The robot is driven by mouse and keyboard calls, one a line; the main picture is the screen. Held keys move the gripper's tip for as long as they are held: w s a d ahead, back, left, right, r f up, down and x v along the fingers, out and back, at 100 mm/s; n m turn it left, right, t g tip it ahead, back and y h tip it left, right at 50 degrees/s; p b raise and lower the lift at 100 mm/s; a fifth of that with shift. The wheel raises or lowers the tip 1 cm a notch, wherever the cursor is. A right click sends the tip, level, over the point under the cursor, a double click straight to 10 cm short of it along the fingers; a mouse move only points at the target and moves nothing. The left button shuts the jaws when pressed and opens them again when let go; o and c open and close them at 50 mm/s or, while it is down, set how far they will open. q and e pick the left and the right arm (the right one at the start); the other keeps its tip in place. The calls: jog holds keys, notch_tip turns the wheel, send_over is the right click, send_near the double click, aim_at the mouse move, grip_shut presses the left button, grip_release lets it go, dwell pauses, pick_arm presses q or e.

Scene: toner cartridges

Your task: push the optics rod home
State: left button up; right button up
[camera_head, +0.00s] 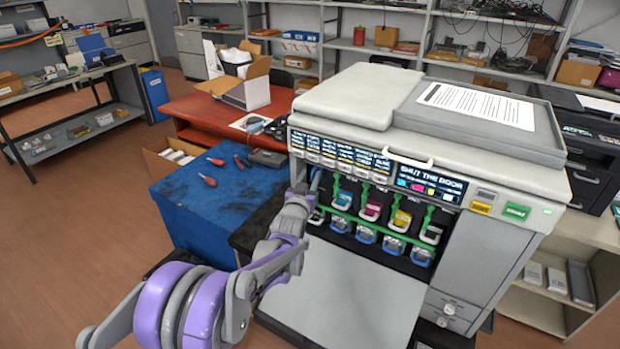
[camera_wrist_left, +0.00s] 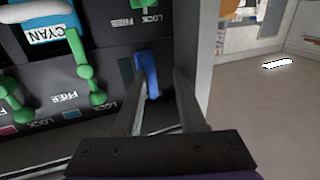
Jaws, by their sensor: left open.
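The optics rod shows as a blue handle (camera_wrist_left: 148,75) sticking out of the printer's dark front panel in the left wrist view. In the head view, a bit of blue (camera_head: 316,180) shows beside my gripper, mostly hidden by it. My left gripper (camera_wrist_left: 163,82) is open, its fingers on either side of the blue handle; I cannot tell if they touch it. In the head view, my left gripper (camera_head: 304,190) is at the left end of the printer's open bay. The printer (camera_head: 380,110) has its front door (camera_head: 345,295) folded down. My right gripper is out of view.
Cyan (camera_head: 342,199), magenta (camera_head: 371,209), yellow (camera_head: 401,219) and black (camera_head: 431,232) cartridges sit in the bay with green levers, several blue-grey parts below them. A blue workbench (camera_head: 200,215) with screwdrivers stands left of the printer. The floor farther left is clear.

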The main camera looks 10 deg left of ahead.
pick_arm(q)
jog(key=shift+d, duration=0.4)
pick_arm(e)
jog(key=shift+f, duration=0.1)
pick_arm(q)
jog(key=shift+o, duration=0.2)
jog(key=shift+s, duration=0.15)
jog(key=shift+s+f+b, duration=0.1)
jog(key=shift+s+b, duration=0.2)
jog(key=shift+s, duration=0.75)
jog(key=s, duration=0.4)
jog(key=shift+s+a+b, duration=0.2)
jog(key=shift+b, duration=0.1)
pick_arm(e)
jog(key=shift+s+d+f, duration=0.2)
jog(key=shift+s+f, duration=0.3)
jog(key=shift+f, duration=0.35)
